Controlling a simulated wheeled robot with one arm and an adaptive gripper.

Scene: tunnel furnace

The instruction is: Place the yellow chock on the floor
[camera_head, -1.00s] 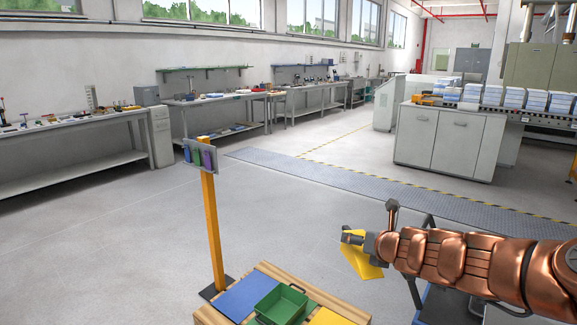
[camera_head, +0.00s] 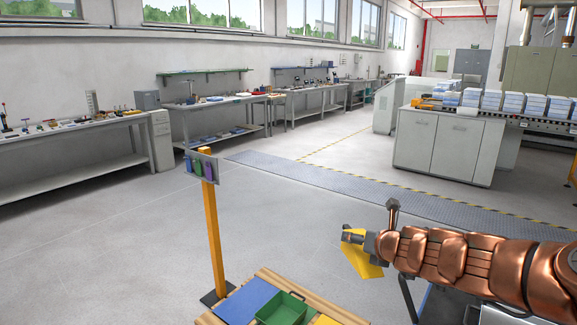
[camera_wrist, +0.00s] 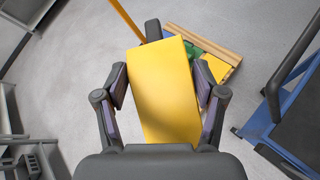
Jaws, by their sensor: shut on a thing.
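The yellow chock (camera_head: 362,262) is held in my gripper (camera_head: 352,239), above the grey floor (camera_head: 110,250) and to the right of a wooden-edged table. In the wrist view the chock (camera_wrist: 164,92) fills the space between the two fingers of my gripper (camera_wrist: 163,95), which press on its sides. Its broad yellow face is toward the camera. The floor shows below and around it in the wrist view (camera_wrist: 90,80). In the head view part of the chock is hidden by the gripper.
The wooden-edged table (camera_head: 340,308) carries a blue mat (camera_head: 246,299) and a green tray (camera_head: 282,308). A yellow post (camera_head: 211,235) with a small rack stands beside it. A blue-framed cart (camera_wrist: 262,118) is at right in the wrist view. Open floor lies beyond the table.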

